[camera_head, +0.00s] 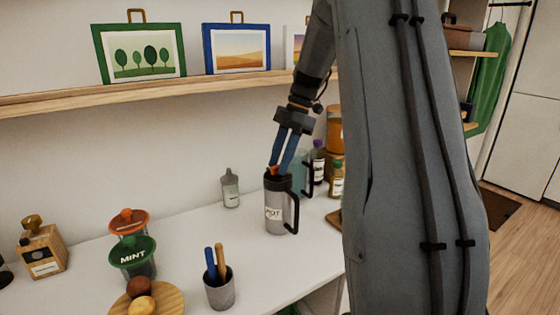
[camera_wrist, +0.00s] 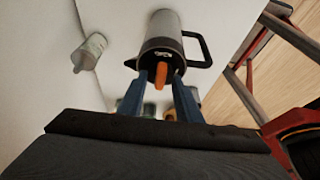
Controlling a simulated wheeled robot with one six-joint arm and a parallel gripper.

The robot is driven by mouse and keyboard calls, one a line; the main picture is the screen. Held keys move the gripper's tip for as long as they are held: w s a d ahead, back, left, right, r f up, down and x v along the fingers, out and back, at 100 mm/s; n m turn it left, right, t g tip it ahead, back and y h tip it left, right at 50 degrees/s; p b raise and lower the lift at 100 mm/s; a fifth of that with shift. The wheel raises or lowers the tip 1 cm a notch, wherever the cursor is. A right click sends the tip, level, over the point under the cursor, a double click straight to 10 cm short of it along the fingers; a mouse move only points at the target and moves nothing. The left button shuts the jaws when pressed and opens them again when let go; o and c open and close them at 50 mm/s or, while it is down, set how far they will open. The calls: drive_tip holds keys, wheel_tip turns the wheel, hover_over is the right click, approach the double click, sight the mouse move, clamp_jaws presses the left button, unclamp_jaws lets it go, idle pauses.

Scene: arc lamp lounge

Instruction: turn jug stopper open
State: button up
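The grey jug (camera_head: 275,212), labelled POT, stands upright on the white counter with its black handle to the right. Its orange stopper (camera_head: 273,171) sits on top. In the wrist view the jug (camera_wrist: 164,24) is at top centre and the stopper (camera_wrist: 160,78) points toward me. My gripper (camera_head: 279,167) reaches down from above, with its blue fingertips at the jug's top. In the wrist view my gripper (camera_wrist: 161,84) has one finger on each side of the stopper, with small gaps showing. I see no firm contact.
A grey bottle (camera_head: 230,188) stands left of the jug. Several bottles and an orange jar (camera_head: 334,128) stand close behind it on the right. A cup with two handles (camera_head: 219,291) and a green-lidded MINT jar (camera_head: 133,252) are in front. A picture shelf (camera_head: 150,89) runs above.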

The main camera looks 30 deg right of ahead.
drive_tip(key=b+v, duration=0.1)
drive_tip(key=v, duration=0.6)
drive_tip(key=shift+r, duration=0.4)
drive_tip(key=shift+d, duration=0.15)
